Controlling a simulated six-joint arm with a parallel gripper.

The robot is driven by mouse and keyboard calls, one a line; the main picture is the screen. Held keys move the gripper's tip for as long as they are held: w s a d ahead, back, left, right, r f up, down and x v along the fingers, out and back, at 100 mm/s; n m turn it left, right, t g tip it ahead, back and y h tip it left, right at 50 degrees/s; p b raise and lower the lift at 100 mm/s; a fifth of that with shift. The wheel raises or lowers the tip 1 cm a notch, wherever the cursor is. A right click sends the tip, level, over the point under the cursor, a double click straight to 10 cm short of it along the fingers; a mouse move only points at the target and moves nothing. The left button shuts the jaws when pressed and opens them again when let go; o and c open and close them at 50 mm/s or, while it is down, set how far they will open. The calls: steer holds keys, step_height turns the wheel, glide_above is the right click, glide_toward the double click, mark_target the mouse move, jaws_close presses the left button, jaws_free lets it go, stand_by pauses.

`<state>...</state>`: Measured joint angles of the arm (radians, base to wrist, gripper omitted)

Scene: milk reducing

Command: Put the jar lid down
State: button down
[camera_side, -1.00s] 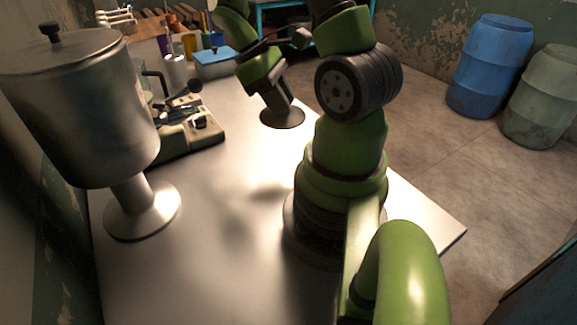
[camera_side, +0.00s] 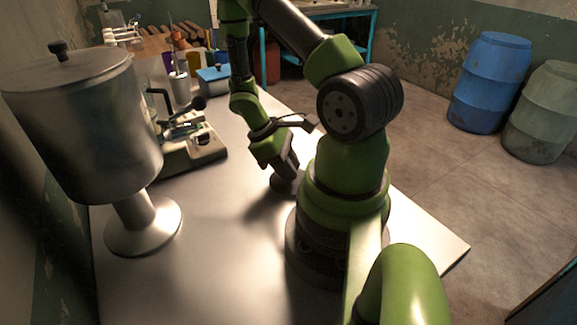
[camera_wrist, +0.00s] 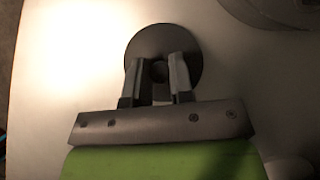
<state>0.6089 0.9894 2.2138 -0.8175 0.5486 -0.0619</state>
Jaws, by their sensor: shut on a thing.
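The jar lid (camera_wrist: 140,42) is a dark round disc with a small knob in the middle. In the wrist view my gripper (camera_wrist: 160,72) is shut on its knob, with one finger on each side. In the side view my gripper (camera_side: 284,170) points down close to my base, and the lid (camera_side: 282,185) is low over the white table (camera_side: 235,265), partly hidden by my gripper and arm. I cannot tell whether the lid touches the table.
A large metal pot on a pedestal (camera_side: 85,125) stands at the left, with a small device (camera_side: 190,145) behind it. A blue box (camera_side: 213,78) and cups are at the back. The table front is clear. Barrels (camera_side: 490,82) stand on the floor at right.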

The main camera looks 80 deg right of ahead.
steer(key=shift+f, duration=0.15)
steer(key=c, duration=1)
jaws_free()
steer(key=v, duration=1.2)
steer(key=shift+r, duration=0.2)
